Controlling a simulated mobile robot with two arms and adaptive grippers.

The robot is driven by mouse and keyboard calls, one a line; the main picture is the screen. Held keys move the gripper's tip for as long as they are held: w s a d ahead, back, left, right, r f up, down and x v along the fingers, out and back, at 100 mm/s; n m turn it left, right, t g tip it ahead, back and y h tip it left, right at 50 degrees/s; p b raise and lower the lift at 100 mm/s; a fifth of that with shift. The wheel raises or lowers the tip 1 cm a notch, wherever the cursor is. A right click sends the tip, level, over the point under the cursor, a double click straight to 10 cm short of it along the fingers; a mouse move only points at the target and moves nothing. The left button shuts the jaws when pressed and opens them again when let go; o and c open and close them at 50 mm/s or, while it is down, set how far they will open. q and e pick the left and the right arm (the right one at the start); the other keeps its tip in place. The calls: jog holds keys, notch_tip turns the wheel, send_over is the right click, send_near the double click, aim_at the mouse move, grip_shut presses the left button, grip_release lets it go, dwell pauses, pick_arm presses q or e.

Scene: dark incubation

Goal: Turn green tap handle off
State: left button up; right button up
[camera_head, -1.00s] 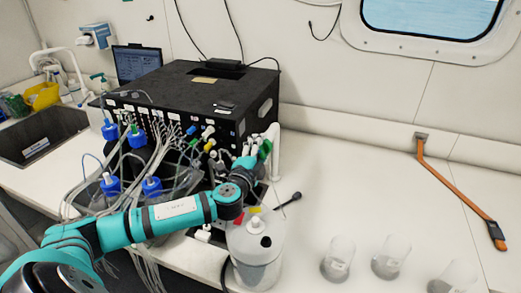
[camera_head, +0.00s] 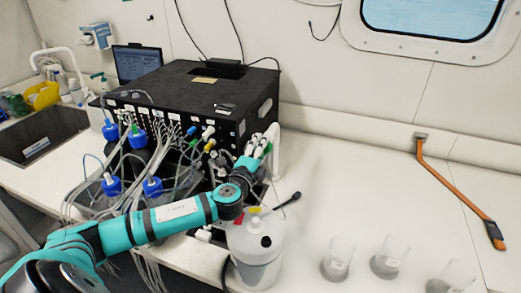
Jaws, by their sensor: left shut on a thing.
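The green tap handle (camera_head: 268,150) shows as a small green patch at the front right corner of the black box, beside a white upright post. My left gripper (camera_head: 259,143) is at the handle and shut on it; its white and dark fingers hide most of the handle and the tap body. How far the handle is turned cannot be told. My right gripper is not in view.
The black box (camera_head: 200,85) has many tubes at its front, near blue-capped bottles (camera_head: 138,135). A white jug (camera_head: 257,258) stands below my left wrist. Several beakers (camera_head: 338,258) stand front right; the bench (camera_head: 350,180) between is clear.

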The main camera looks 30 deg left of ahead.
pick_arm(q)
jog(key=o, duration=1.2)
jog(key=v, duration=1.2)
jog(key=shift+f, duration=0.1)
